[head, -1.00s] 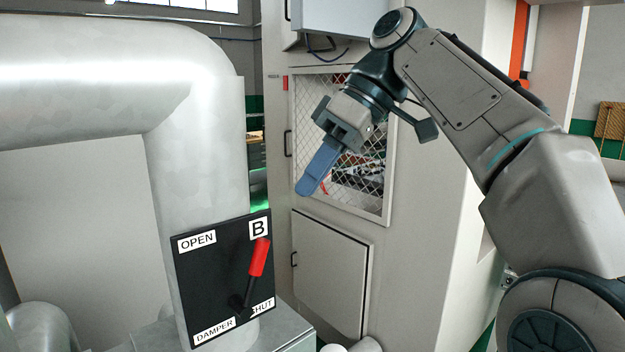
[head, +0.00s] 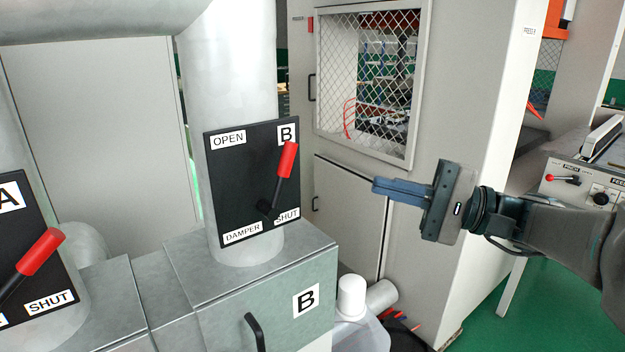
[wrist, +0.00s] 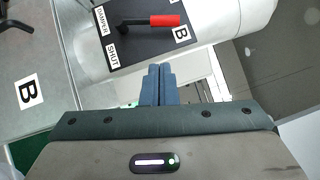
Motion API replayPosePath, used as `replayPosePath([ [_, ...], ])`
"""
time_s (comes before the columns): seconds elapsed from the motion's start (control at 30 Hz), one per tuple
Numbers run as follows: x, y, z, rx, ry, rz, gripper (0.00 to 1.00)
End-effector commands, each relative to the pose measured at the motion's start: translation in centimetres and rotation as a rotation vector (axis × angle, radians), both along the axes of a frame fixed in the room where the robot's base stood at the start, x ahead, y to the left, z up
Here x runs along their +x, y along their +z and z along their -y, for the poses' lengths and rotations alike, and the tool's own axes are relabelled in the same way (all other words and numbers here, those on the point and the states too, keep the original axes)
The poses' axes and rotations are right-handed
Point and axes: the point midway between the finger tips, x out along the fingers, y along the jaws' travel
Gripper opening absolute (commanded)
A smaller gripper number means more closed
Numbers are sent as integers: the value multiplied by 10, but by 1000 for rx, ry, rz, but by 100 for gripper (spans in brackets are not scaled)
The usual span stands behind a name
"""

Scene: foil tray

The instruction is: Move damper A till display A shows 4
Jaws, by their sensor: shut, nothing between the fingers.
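Damper A shows in part at the left edge of the head view: a black plate (head: 22,232) marked A and SHUT, with a red-handled lever (head: 40,251) tilted up to the right. Damper B's black plate (head: 238,178) with its red lever (head: 286,160) is on the pipe to its right; the lever also shows in the wrist view (wrist: 165,20). No display is in view. My gripper (head: 376,186) is shut and empty, pointing left, to the right of damper B and apart from it. Its closed blue fingers (wrist: 158,86) show in the wrist view.
A metal box marked B (head: 270,290) with a black handle stands below damper B. A white cabinet with a mesh window (head: 367,75) is behind my gripper. A white cylinder (head: 352,296) stands low beside the box. A feed panel (head: 585,185) is at far right.

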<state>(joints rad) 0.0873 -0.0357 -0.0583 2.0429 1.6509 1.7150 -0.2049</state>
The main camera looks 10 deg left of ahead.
Motion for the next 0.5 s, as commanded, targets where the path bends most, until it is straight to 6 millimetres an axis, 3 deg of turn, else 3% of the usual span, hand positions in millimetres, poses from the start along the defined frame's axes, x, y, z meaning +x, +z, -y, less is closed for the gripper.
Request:
replayPosePath([
  [0.1, 2, -8, 14, 55, -68, -62, 0],
  [0.23, 5, -7, 14, 73, -90, -80, 0],
  [0.37, 7, -2, -2, 72, -89, -79, 0],
  [0.5, 11, 5, -30, 70, -86, -80, 0],
])
